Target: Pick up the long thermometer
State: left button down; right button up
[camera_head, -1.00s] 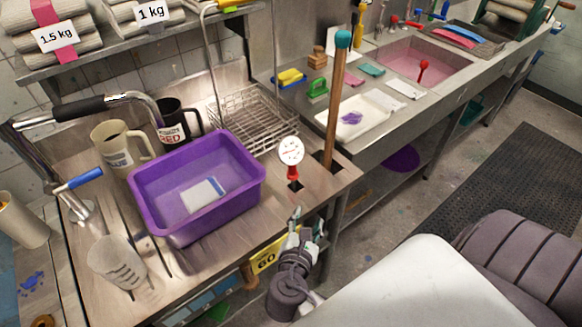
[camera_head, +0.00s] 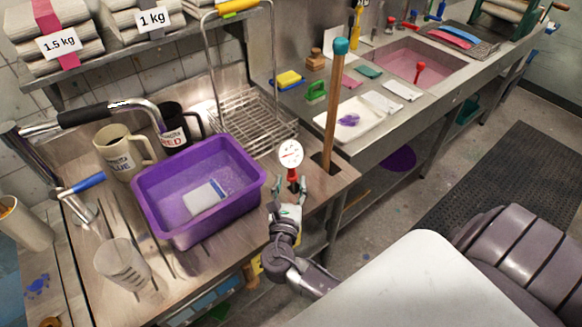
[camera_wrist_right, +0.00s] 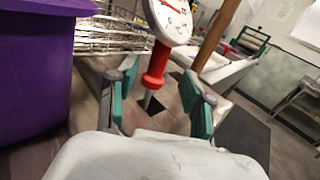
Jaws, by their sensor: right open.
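The long thermometer has a round white dial (camera_head: 290,153) and a red sleeve below it, and stands upright in a square dark hole in the steel counter. In the right wrist view its red sleeve (camera_wrist_right: 156,65) and thin metal stem show between the fingers. The top of the dial is cut off there. My right gripper (camera_head: 290,186) is open, its teal-padded fingertips low near the red sleeve, one to each side in the picture. In the wrist view the gripper (camera_wrist_right: 157,98) is empty; I cannot tell whether the fingertips reach the stem. My left gripper is not in view.
A purple tub (camera_head: 198,190) stands close to the left of the thermometer. A wooden stick with a teal top (camera_head: 336,110) stands just right of it in another hole. A wire rack (camera_head: 250,120) is behind. A clear beaker (camera_head: 123,265) is at the front left.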

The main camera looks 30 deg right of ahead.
aim_at(291, 173)
jog(key=shift+w+d+r, duration=0.15)
jog(key=shift+w+d, duration=0.15)
jog(key=shift+w, duration=0.05)
jog(key=p+x, duration=0.1)
jog(key=x, duration=0.2)
jog(key=shift+w+d+p, duration=0.1)
jog(key=shift+w+p, duration=0.2)
jog(key=shift+p, duration=0.1)
jog(key=shift+w+d+f, duration=0.2)
jog(key=shift+w+d, duration=0.1)
jog(key=shift+a, duration=0.1)
grip_shut()
